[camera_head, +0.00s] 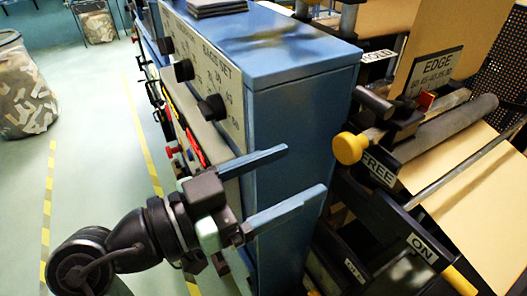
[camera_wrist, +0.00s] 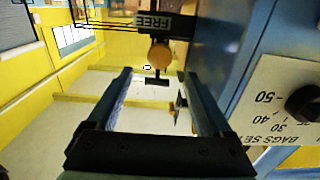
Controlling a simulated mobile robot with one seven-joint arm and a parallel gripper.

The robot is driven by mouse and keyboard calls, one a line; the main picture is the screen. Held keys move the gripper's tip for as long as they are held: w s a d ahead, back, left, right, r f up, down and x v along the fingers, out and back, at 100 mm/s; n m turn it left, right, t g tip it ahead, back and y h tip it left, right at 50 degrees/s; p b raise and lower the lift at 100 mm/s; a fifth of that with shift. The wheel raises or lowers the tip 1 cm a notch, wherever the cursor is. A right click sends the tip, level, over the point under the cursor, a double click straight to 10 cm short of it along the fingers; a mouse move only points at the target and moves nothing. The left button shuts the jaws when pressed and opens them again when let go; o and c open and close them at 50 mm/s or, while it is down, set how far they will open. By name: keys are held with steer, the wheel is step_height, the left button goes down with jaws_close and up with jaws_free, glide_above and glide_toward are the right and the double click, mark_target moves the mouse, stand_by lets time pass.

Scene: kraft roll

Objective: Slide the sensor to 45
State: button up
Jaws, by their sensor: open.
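The EDGE scale plate (camera_head: 436,72) stands at the right in the head view; its small numbers are hard to read. Below it a black block with a red pointer (camera_head: 425,101) sits on a rail and appears to be the sensor. A yellow knob (camera_head: 350,148) is on the near end of the assembly, beside the FREE label (camera_head: 379,167). The knob also shows in the wrist view (camera_wrist: 160,53), just beyond the fingertips. My gripper (camera_head: 305,168) is open and empty, left of the knob and apart from it. It also shows in the wrist view (camera_wrist: 156,75).
A blue cabinet (camera_head: 290,130) with black dials stands close to my fingers, between them and the machine's right part. A grey roller (camera_head: 450,127) and brown kraft paper (camera_head: 465,180) lie at the right. Open floor is at left.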

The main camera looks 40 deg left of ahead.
steer(key=shift+b+v, duration=0.3)
steer(key=shift+v, duration=1.3)
